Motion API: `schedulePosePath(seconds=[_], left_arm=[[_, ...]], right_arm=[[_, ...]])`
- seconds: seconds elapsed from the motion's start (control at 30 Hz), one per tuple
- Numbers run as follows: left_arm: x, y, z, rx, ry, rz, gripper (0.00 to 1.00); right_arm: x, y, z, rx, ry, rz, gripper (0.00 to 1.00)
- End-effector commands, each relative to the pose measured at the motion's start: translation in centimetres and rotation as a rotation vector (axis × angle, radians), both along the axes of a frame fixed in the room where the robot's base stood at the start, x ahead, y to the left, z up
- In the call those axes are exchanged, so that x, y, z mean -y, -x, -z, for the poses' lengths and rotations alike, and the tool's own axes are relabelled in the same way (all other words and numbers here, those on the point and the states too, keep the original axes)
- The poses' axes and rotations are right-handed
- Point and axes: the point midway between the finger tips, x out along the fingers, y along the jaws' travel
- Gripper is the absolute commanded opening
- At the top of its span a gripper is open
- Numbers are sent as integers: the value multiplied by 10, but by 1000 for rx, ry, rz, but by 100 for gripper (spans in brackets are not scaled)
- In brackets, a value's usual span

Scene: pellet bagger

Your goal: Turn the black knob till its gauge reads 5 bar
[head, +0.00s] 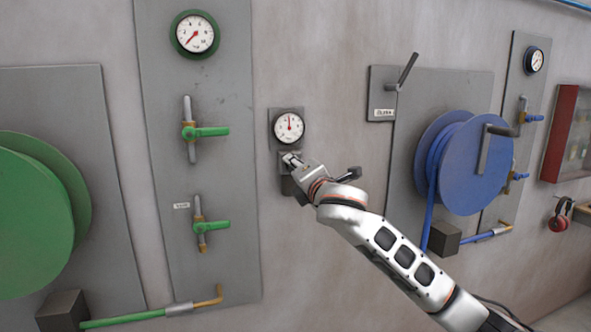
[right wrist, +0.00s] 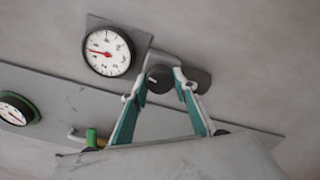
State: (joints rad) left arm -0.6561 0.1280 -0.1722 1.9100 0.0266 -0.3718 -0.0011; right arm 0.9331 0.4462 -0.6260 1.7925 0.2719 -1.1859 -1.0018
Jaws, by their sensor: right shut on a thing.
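The gauge (head: 289,128) above the knob has a white dial with a red needle that points almost straight up in the head view; its figures are too small to read. It also shows in the right wrist view (right wrist: 108,51), turned on its side. The black knob (right wrist: 158,78) sits below the gauge on a small dark plate. In the head view my gripper hides most of it. My right gripper (head: 290,161) is shut on the knob, with one fingertip on each side in the right wrist view. My left gripper is not in view.
To the left stands a grey panel (head: 157,120) with a green-rimmed gauge (head: 195,34) and two green-handled valves. A green hose reel (head: 30,225) is farther left. A blue hose reel (head: 478,165) and a lever (head: 407,70) are to the right. Bare wall surrounds the knob.

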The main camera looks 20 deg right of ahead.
Motion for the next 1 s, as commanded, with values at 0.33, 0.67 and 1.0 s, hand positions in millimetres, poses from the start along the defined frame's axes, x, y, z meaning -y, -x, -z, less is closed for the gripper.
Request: schedulePosePath(seconds=[0.33, 0.67, 1.0], left_arm=[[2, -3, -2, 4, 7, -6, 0], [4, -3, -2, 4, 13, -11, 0], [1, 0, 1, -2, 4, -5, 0]], right_arm=[[-1, 0, 2, -3, -9, -1, 7], [-1, 0, 1, -2, -8, 0, 45], [0, 10, 0, 0, -7, -1, 45]])
